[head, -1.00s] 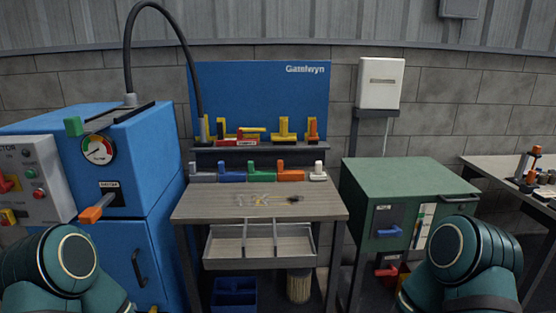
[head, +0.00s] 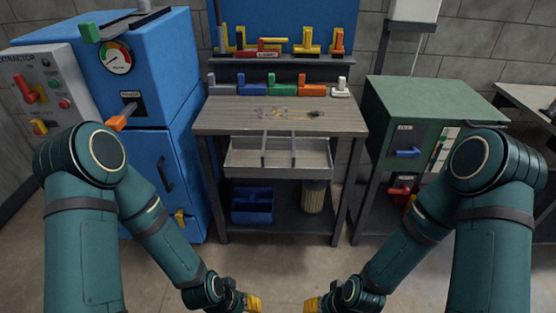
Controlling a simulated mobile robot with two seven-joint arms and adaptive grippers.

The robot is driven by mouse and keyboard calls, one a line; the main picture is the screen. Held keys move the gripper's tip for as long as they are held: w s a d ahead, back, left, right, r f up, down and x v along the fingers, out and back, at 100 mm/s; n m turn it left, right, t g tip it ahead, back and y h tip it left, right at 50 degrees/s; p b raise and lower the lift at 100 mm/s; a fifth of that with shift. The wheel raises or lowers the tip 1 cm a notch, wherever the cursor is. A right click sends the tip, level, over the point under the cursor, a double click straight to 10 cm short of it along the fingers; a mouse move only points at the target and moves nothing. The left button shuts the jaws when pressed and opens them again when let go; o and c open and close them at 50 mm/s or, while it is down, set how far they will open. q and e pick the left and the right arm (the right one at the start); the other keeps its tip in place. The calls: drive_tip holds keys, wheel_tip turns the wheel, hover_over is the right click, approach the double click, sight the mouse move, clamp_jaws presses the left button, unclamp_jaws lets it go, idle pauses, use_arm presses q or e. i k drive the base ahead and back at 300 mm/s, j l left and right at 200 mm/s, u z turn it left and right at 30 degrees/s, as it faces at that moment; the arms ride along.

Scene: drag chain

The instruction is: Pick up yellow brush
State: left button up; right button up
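Several small tools stand on the dark shelf (head: 285,61) against the blue back panel. Among them are a yellow upright tool with a wide base (head: 307,42), a yellow piece lying above a red one (head: 270,41), and a yellow upright piece (head: 238,40) at the left. They are too small to tell which is the yellow brush. My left gripper (head: 252,303) and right gripper (head: 312,304) show yellow tips at the bottom edge, low in front of the bench and far from the shelf. Their openings are unclear.
Coloured blocks (head: 283,90) line the back of the wooden bench (head: 225,116); small bits lie on its top. A tray (head: 245,158) hangs below, with a blue bin (head: 252,205) underneath. A blue cabinet (head: 137,150) stands left, a green one (head: 430,105) right. Floor in front is clear.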

sight(307, 52)
drive_tip(key=u, duration=0.4)
drive_tip(key=i+l+u, duration=0.1)
drive_tip(key=l+u, duration=0.35)
drive_tip(key=i+l+u, duration=0.1)
drive_tip(key=l+u, duration=0.7)
drive_tip(key=l, duration=0.5)
drive_tip(key=k+l, duration=0.1)
drive_tip(key=l, duration=0.85)
drive_tip(key=k+u, duration=0.05)
